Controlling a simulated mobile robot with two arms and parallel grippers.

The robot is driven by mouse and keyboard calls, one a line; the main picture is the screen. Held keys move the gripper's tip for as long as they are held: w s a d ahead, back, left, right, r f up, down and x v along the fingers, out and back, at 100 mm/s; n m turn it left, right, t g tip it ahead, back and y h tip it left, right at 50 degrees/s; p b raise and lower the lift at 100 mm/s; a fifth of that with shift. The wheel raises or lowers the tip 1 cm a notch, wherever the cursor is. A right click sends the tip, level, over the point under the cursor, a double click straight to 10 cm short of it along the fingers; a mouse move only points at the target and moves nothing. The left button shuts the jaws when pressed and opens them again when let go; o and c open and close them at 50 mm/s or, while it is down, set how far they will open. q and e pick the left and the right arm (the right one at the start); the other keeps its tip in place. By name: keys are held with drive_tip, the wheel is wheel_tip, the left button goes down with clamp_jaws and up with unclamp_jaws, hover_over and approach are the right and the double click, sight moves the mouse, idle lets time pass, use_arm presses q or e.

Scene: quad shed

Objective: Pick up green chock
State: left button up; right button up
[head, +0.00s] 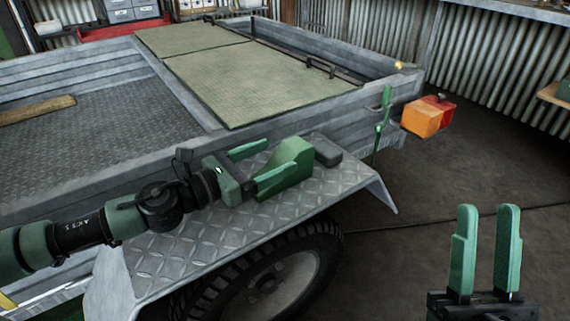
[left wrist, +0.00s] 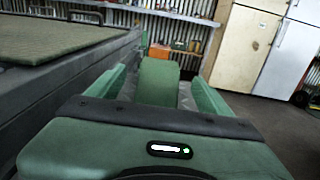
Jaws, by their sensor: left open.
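The green chock (head: 294,160) is a wedge standing on the grey checker-plate fender of the trailer. My left gripper (head: 272,162) is low over the fender with its two fingers open, pointing at the chock. In the left wrist view the chock (left wrist: 158,80) sits between the two spread fingers of my left gripper (left wrist: 155,85), and a gap shows on its right side. The near finger hides part of the chock in the head view, so contact there is unclear. My right gripper (head: 487,245) is open and empty over the floor at the lower right.
A dark block (head: 323,150) lies on the fender (head: 225,232) just beyond the chock. The trailer side wall (head: 350,115) runs close along the fender. A green lever (head: 383,120) and an orange-red lamp (head: 428,116) are at the trailer corner. Floor on the right is clear.

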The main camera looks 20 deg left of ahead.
sight(285, 151)
use_arm(q)
drive_tip(key=x, duration=0.4)
drive_tip(key=shift+w, duration=0.1)
drive_tip(key=shift+f, duration=0.1)
use_arm(e)
drive_tip(key=w+f+g, duration=0.1)
drive_tip(key=w+f+h, duration=0.1)
drive_tip(key=w, duration=0.1)
drive_tip(key=shift+a+f+g, duration=0.2)
drive_tip(key=shift+g, duration=0.2)
use_arm(q)
drive_tip(key=shift+a, duration=0.1)
clamp_jaws()
